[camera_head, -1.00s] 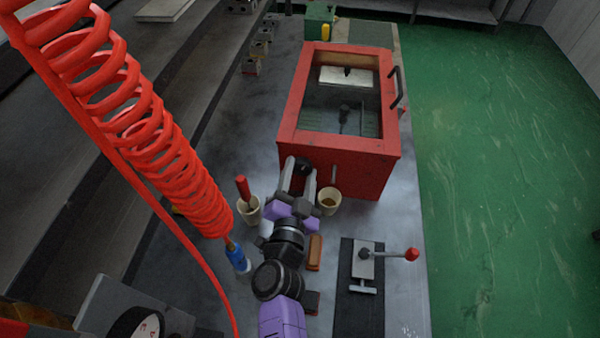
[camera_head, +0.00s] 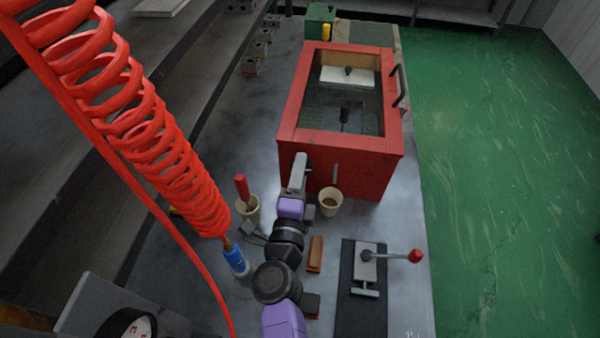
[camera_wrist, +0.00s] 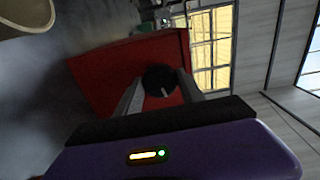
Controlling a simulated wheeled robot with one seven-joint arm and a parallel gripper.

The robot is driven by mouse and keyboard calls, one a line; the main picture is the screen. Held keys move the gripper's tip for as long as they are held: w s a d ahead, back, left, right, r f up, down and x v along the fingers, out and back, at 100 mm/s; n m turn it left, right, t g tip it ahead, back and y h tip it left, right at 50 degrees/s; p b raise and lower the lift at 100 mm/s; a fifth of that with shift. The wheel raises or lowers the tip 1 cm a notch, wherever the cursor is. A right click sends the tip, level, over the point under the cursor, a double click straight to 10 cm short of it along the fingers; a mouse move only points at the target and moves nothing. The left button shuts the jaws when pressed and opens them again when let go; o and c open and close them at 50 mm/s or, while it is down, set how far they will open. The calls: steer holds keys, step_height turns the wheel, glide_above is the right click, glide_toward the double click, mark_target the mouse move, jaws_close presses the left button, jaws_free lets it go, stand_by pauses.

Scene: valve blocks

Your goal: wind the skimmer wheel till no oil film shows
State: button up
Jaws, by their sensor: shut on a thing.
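The red tank (camera_head: 345,165) stands on the grey bench, with a clear window on top and dark liquid inside. In the wrist view, a dark round wheel (camera_wrist: 160,80) with a pale mark sits on the red tank face (camera_wrist: 110,75). My gripper (camera_wrist: 160,92) is shut on this wheel, one finger on each side. In the head view, my gripper (camera_head: 298,172) reaches the tank's front face and hides the wheel. I cannot tell from here whether an oil film lies on the liquid (camera_head: 340,108).
A cream cup (camera_head: 330,201) stands close to the right of my gripper. Another cup with a red-handled tool (camera_head: 243,190) is at its left. A red coiled hose (camera_head: 140,130) hangs at the left. A clamp with a red knob (camera_head: 415,256) lies at the right.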

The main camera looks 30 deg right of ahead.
steer(key=m+b, duration=0.4)
steer(key=m, duration=1)
steer(key=shift+d+f+b, duration=0.1)
steer(key=shift+f+b, duration=0.05)
steer(key=shift+b, duration=0.15)
stand_by(0.4)
steer(key=o, duration=1.3)
steer(key=shift+o, duration=0.2)
steer(key=b+v, duration=0.2)
steer(key=v, duration=0.6)
